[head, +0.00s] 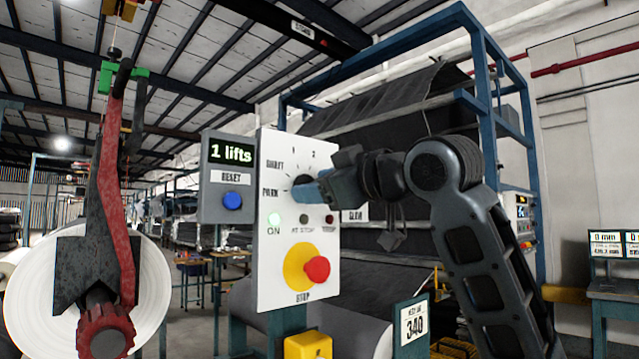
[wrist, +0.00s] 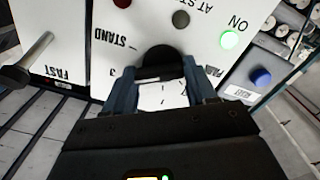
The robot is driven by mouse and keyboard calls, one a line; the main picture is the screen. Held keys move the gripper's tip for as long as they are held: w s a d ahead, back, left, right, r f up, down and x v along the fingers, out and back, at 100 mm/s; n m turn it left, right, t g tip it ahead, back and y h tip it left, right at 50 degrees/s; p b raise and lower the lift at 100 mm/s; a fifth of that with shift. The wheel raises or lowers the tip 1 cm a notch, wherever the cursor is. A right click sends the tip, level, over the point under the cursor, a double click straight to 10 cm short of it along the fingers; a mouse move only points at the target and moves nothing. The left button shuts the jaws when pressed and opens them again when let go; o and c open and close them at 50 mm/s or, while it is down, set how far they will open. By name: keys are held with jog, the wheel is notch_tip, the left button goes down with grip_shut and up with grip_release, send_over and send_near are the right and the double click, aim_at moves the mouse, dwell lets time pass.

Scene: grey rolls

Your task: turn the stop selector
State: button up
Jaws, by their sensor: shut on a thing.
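The stop selector is a black round knob (head: 303,181) on a white control panel (head: 271,142), with position marks such as 1, 2 and PARK around it. In the wrist view the knob (wrist: 161,59) sits between the two blue-grey fingers of my gripper (wrist: 160,75). In the head view my gripper (head: 310,188) reaches the knob from the right and is shut on it. The fingers and hand hide part of the dial, so I cannot tell which mark the knob points to.
The ON lamp (head: 274,219) glows green; the other lamps look dark. A red stop button (head: 317,269) on a yellow disc sits below. A grey box (head: 228,152) reading "1 lifts" has a blue reset button (head: 232,200). A white roll (head: 38,290) and red-black hook arm (head: 115,200) stand left.

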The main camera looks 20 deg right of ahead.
jog(key=shift+d, duration=0.1)
jog(key=o, duration=1)
jog(key=shift+o, duration=0.2)
jog(key=b+v, duration=0.1)
jog(key=v, duration=0.6)
jog(key=shift+s, duration=0.3)
